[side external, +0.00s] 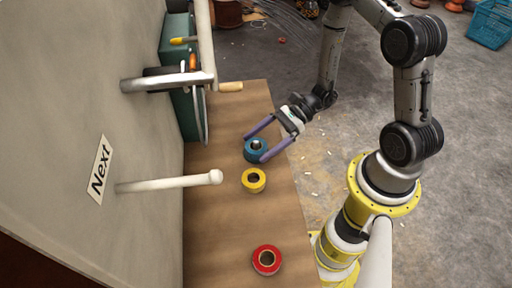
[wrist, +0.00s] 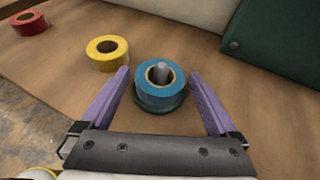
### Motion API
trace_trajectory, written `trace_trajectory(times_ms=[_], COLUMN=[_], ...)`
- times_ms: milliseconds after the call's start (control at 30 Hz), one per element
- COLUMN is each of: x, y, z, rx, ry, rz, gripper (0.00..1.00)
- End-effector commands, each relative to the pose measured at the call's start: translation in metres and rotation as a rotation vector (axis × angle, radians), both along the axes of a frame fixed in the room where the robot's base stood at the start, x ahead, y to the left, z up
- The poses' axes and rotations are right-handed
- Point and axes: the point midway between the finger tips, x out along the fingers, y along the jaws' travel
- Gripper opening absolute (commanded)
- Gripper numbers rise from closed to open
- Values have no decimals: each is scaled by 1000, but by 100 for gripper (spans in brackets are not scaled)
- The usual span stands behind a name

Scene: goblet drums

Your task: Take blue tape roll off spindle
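The blue tape roll (side external: 254,151) sits around a short upright grey spindle (wrist: 160,71) on the wooden bench; the spindle's top shows through the roll's hole. In the wrist view the blue tape roll (wrist: 161,92) rests over a dark round base (wrist: 158,106). My gripper (side external: 255,148) is open, with its purple fingers on either side of the blue roll. In the wrist view my gripper (wrist: 158,72) has a gap between each finger and the roll, and holds nothing.
A yellow tape roll (side external: 253,180) and a red tape roll (side external: 266,260) lie on the wooden bench (side external: 220,240). A white peg (side external: 170,184) sticks out from the wall beside a "Next" sign (side external: 101,169). A green case (side external: 188,115) stands at the bench's far end.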

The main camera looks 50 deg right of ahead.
Motion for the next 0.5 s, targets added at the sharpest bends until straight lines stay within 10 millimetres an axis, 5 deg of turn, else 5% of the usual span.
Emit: trace_trajectory(times_ms=[67, 400, 500], x=[0, 0, 0], y=[0, 0, 0], z=[0, 0, 0], rx=[0, 0, 1], ry=[0, 0, 0], rz=[0, 0, 0], gripper=[78, 17, 12])
